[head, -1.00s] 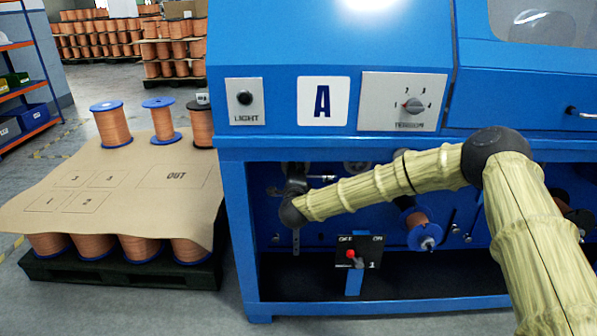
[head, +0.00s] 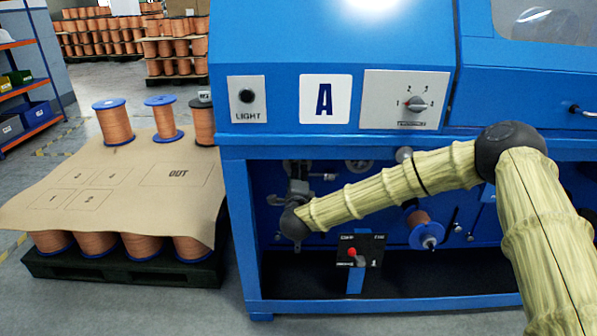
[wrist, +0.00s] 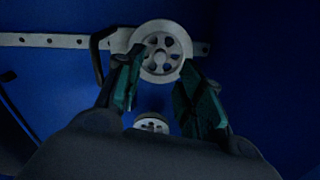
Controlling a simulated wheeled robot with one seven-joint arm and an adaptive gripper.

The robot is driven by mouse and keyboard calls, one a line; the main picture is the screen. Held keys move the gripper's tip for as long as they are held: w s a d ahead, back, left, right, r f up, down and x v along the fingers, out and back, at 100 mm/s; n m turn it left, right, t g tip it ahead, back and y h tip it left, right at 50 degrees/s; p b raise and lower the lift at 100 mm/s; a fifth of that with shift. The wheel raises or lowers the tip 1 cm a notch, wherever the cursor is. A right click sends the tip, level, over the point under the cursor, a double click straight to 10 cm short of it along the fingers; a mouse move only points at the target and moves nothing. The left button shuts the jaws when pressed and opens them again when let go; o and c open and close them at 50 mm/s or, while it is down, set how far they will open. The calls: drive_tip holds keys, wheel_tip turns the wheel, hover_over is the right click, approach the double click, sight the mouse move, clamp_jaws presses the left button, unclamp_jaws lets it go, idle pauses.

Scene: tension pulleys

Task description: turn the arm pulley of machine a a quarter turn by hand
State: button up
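In the wrist view a pale spoked pulley (wrist: 160,52) sits on a flat bar with holes (wrist: 62,41), against the blue machine panel. My gripper (wrist: 161,60) is open, its green-padded fingers apart. The left fingertip overlaps the pulley's lower left rim and the right one is by its lower right rim. Contact cannot be told. In the head view my gripper (head: 298,182) is inside the open bay of machine A (head: 325,99), where it hides the part in front of it.
A second, smaller pulley (wrist: 151,123) is lower, between my fingers in the wrist view. A bent dark rod (wrist: 96,58) is left of the pulley. A switch box (head: 361,249) stands below my wrist. A copper spool (head: 420,228) is to the right.

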drive_tip(key=s, duration=0.6)
drive_tip(key=shift+s, duration=0.4)
